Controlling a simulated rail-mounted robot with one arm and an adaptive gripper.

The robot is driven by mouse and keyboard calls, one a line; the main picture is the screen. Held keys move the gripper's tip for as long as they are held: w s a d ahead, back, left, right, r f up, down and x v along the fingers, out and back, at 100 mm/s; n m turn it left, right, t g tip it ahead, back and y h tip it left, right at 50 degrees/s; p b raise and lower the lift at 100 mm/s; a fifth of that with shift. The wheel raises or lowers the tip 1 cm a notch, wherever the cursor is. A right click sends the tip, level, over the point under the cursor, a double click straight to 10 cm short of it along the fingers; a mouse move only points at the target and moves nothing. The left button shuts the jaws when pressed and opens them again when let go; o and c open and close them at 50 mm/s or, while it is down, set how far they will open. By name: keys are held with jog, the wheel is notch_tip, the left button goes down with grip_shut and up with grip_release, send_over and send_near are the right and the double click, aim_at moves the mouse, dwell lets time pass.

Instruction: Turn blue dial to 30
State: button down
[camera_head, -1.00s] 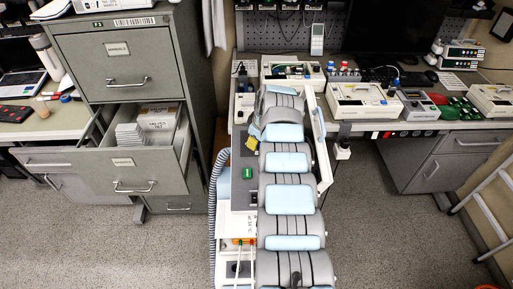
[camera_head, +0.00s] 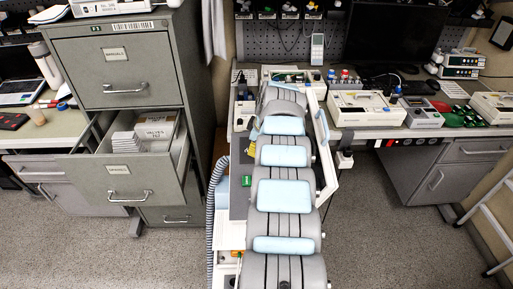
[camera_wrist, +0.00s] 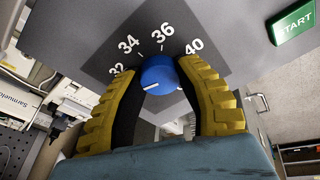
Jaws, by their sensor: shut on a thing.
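The blue dial (camera_wrist: 160,72) sits on a dark grey panel (camera_wrist: 100,68) in the wrist view. White numbers 32, 34, 36 and 40 show around its far side. A short white line on the dial points to the lower left. My gripper (camera_wrist: 161,80) has its two yellow, black-padded fingers closed around the dial, one on each side. The fingers hide part of the scale, and I cannot see 30. A green START button (camera_wrist: 294,22) lies to the upper right. In the head view my arm covers most of the panel; a bit of yellow finger (camera_head: 251,149) shows beside it.
A grey filing cabinet (camera_head: 112,70) stands left with an open drawer (camera_head: 125,180) jutting out. A workbench (camera_head: 350,133) behind holds several white devices, including one (camera_head: 365,108) right of my arm. A ladder (camera_head: 490,225) leans at the right. Grey floor (camera_head: 390,245) is open.

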jog(key=shift+f, duration=0.1)
jog(key=c, duration=0.6)
grip_release()
jog(key=shift+r, duration=0.2)
jog(key=shift+s+d+r, duration=0.1)
jog(key=shift+d+r, duration=0.15)
jog(key=shift+r, duration=0.45)
jog(key=shift+s+d+r, duration=0.15)
jog(key=shift+s+r, duration=0.15)
jog(key=shift+r, duration=0.35)
jog(key=v, duration=0.9)
